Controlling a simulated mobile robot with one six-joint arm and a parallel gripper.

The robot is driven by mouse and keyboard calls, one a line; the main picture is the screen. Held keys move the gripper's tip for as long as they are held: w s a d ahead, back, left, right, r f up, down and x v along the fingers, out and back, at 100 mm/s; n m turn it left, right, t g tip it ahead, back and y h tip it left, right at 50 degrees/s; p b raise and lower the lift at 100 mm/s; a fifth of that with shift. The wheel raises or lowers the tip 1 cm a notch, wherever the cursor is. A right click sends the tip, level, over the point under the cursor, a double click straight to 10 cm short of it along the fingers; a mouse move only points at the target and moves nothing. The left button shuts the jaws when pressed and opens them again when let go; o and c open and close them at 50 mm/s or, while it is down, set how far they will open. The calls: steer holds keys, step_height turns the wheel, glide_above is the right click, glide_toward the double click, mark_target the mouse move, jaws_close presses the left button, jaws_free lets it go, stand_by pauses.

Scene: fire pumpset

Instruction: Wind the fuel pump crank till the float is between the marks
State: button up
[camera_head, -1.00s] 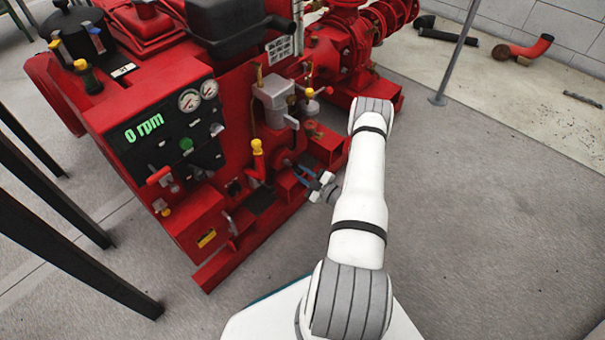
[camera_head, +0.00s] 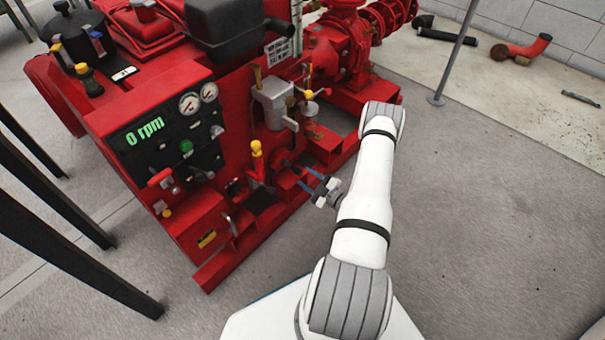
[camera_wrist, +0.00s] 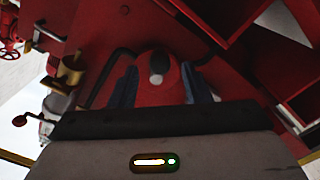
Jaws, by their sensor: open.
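My gripper (camera_head: 308,180) is open beside the lower front of the red pumpset (camera_head: 190,80), with nothing seen held. In the wrist view its blue fingers (camera_wrist: 157,88) stand either side of a red rounded part (camera_wrist: 155,90) with a small dark-and-pale knob (camera_wrist: 156,68). I cannot tell whether this is the fuel pump crank, or whether the fingers touch it. A grey fuel unit (camera_head: 273,100) sits on the engine side above my gripper. A yellow-topped lever (camera_head: 257,158) stands left of my gripper. I cannot make out the float or its marks.
The control panel (camera_head: 165,140) reads 0 rpm. A yellow-knobbed fitting (camera_head: 309,94) projects near the grey unit. Red frame rails (camera_head: 225,262) run along the floor. A thin post (camera_head: 455,55) stands right.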

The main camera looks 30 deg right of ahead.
steer(key=p+v, duration=0.1)
steer(key=v, duration=0.3)
steer(key=shift+s+d, duration=0.1)
steer(key=shift+s, duration=0.2)
